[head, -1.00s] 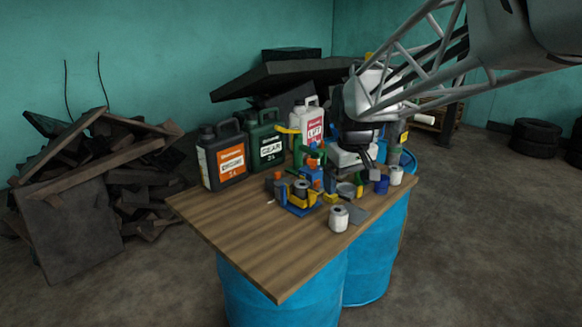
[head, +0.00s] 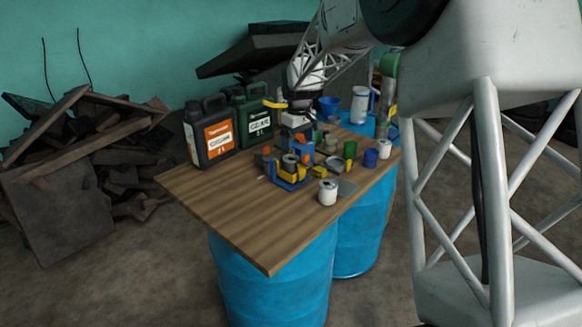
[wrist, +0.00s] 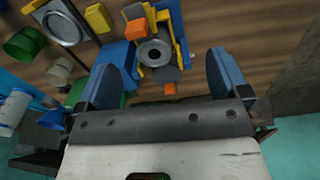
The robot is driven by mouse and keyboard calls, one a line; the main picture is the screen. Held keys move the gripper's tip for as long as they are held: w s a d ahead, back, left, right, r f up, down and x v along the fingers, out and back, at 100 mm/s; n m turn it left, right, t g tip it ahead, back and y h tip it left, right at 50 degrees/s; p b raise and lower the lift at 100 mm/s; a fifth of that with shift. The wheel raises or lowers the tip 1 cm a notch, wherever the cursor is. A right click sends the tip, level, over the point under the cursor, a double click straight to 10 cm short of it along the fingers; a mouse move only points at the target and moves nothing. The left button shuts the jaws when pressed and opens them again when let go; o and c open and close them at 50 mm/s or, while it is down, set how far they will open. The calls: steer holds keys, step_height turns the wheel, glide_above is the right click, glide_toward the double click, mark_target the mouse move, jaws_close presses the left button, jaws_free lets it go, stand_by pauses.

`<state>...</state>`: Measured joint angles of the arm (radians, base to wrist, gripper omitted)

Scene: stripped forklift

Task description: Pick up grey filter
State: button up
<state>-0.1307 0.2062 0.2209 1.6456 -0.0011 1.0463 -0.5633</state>
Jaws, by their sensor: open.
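A grey filter (head: 289,160), a short cylinder with a dark centre hole, sits upright in a blue and yellow holder (head: 291,180) on the wooden table. In the wrist view the filter (wrist: 154,53) appears between and just beyond my fingertips, with the holder (wrist: 177,12) around it. My gripper (wrist: 165,72) is open, with blue fingers on either side and nothing between them. In the head view my gripper (head: 297,128) is behind the holder, its fingertips partly hidden by coloured parts.
Orange-labelled (head: 210,137) and green (head: 256,120) jugs stand at the back left. The table's front left is bare.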

glide_above(291, 158)
step_height(291, 158, down, 4)
steer(key=shift+s+a+r+n, duration=0.1)
steer(key=shift+s+r+n, duration=0.1)
steer(key=shift+n, duration=0.2)
steer(key=shift+f, duration=0.15)
steer(key=shift+f, duration=1.2)
steer(key=shift+f, duration=0.1)
steer(key=shift+w+f, duration=0.1)
steer(key=shift+f, duration=2.35)
steer(key=c, duration=1.1)
